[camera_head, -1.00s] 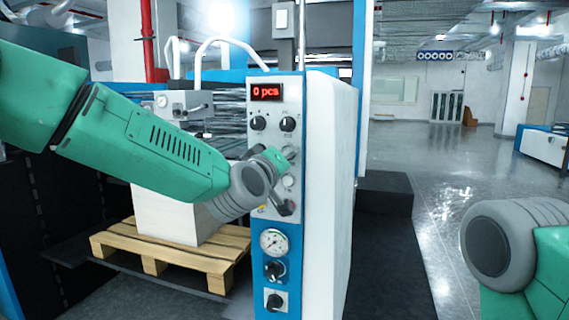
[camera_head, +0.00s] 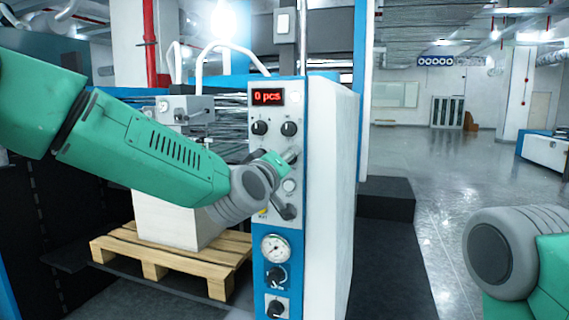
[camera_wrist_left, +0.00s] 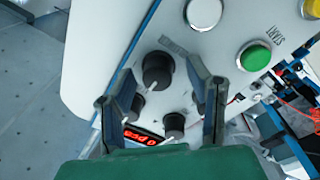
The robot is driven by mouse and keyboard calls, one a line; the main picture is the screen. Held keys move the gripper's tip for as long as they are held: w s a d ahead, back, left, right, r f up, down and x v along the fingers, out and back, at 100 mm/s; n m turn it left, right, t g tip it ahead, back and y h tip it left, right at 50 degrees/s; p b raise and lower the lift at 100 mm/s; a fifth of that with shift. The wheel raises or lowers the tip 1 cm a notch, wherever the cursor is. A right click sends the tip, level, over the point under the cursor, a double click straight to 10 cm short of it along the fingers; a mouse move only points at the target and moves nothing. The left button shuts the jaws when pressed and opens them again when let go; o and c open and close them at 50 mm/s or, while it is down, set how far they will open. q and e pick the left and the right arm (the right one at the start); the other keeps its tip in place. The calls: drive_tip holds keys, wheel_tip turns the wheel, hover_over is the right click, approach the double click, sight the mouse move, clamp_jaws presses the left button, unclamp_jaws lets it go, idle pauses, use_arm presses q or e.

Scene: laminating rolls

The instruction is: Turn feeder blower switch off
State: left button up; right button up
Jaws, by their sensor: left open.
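The control panel (camera_head: 297,100) is the front of a white and blue machine. Two black knobs (camera_head: 260,128) sit side by side below its red "0 pcs" display (camera_head: 267,97). My left gripper (camera_head: 272,157) is at the panel just under these knobs and hides part of it. The two smaller knobs (camera_wrist_left: 173,124) show beyond, near the display. No feeder blower label is readable. My right gripper is out of view.
A green START button (camera_wrist_left: 254,57) and a silver button (camera_wrist_left: 203,12) are close to the left fingers. A wooden pallet (camera_head: 222,288) stands left; open floor lies right.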

use_arm(q)
drive_tip(key=v, duration=1.1)
drive_tip(key=shift+s+a, duration=0.15)
drive_tip(key=shift+s, duration=0.25)
drive_tip(key=shift+f, duration=0.1)
